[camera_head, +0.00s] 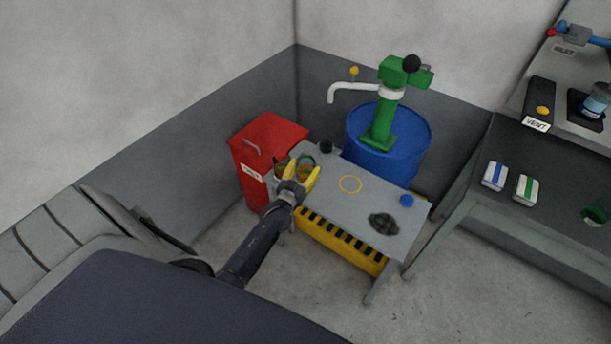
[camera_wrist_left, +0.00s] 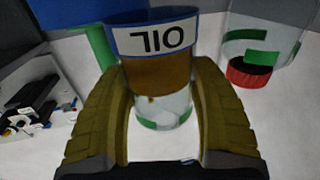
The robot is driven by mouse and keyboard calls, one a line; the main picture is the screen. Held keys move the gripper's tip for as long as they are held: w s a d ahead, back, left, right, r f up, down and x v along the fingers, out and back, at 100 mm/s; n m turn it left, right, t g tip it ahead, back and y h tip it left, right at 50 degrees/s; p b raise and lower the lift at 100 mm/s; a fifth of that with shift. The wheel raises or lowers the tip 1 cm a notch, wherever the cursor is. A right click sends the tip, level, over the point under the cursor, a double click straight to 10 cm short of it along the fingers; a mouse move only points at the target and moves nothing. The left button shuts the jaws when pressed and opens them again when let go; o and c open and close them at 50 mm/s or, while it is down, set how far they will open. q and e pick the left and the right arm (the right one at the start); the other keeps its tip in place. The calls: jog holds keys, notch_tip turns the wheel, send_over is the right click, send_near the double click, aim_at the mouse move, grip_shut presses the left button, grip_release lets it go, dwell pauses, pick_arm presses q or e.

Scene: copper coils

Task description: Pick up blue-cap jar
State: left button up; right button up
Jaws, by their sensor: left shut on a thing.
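My left gripper (camera_head: 304,171) has its yellow fingers on both sides of a jar (camera_head: 306,160) at the far left end of the grey table. In the left wrist view the fingers (camera_wrist_left: 162,95) close around this clear jar (camera_wrist_left: 163,75). It has brown contents and a white, blue-edged label reading OIL upside down. I see no blue cap on it; its lower end in that view has green marks. A small round blue thing (camera_head: 407,200) lies at the table's right end. My right gripper is not in view.
Another jar (camera_head: 281,168) stands just left of the gripper. A red bin (camera_head: 262,150) and blue drum (camera_head: 407,155) stand close behind.

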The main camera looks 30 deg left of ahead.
pick_arm(q)
notch_tip(320, 180, up, 15)
jog(key=shift+f, duration=0.2)
jog(key=s+d+r+h, duration=0.1)
jog(key=s+d+r, duration=0.4)
jog(key=s+d, duration=0.3)
jog(key=s+d+r+m+h, duration=0.1)
jog(key=s+d+r, duration=0.4)
jog(key=s+d, duration=0.4)
jog(key=shift+s+d+m+h, duration=0.2)
jog(key=shift+d+m+h, duration=0.1)
jog(key=shift+d, duration=0.3)
